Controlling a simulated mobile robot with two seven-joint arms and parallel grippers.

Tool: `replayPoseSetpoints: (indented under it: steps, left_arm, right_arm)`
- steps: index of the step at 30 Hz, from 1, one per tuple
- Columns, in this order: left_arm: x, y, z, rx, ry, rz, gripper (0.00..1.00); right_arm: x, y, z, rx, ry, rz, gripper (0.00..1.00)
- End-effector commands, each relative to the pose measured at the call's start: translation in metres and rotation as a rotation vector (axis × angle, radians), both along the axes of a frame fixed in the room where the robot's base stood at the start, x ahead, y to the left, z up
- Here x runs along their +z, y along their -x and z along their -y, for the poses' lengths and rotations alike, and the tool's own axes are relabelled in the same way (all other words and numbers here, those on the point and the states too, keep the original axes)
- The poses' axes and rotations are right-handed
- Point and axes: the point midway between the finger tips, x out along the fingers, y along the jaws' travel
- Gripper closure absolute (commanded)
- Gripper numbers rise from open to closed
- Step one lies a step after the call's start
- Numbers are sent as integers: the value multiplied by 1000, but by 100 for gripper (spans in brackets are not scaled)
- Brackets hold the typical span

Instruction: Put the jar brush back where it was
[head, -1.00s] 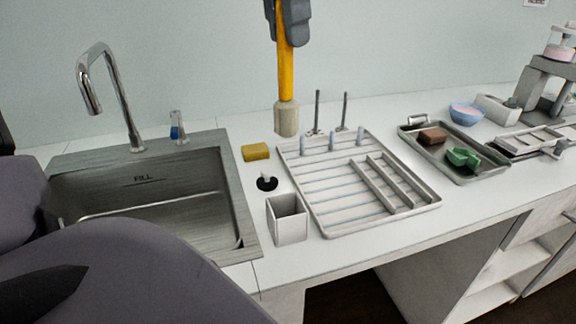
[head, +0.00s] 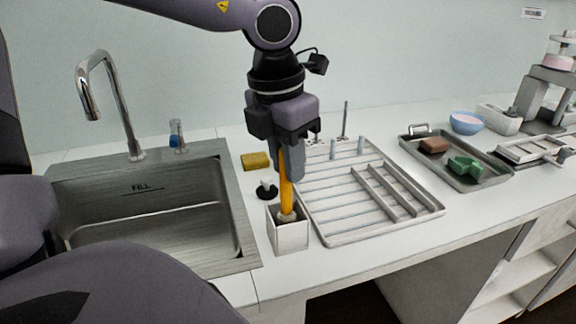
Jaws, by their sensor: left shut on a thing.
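The jar brush (head: 286,187) has a yellow-orange handle and a pale bristle head. It stands about upright with its head down inside the square whitish holder (head: 291,238), and most of the head is hidden by the holder walls. I cannot tell whether it touches the bottom. My left gripper (head: 288,165) is above the holder, pointing down, and is shut on the upper part of the handle. My right gripper is not in view.
The steel sink (head: 150,235) with its tap lies left. A yellow sponge (head: 255,161) and a black-based stopper (head: 267,190) are behind the holder. The drying rack (head: 335,229) stands close on the right.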

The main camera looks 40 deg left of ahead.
Motion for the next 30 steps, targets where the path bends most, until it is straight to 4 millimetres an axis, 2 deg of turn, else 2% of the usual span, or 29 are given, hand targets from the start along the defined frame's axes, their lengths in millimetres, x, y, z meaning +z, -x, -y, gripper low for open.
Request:
replayPoseSetpoints:
  steps: [3, 14, 15, 16, 17, 26, 30]
  left_arm:
    - [-10, 0, 0, -2, 0, 0, 100]
    - [-15, 0, 0, -1, 0, 2, 100]
    - [-13, 0, 0, -1, 0, 1, 66]
    - [-13, 0, 0, -1, 0, 1, 56]
    - [-13, 0, 0, -1, 0, 1, 53]
    - [-12, 0, 0, -1, 0, 1, 53]
    - [-1, 0, 0, 0, 0, 6, 53]
  right_arm:
    - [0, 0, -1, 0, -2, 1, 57]
    - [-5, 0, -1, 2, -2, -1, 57]
    - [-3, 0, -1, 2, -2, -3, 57]
    - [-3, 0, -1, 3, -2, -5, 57]
    - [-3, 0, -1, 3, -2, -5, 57]
    - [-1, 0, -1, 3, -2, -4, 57]
    - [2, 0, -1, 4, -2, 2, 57]
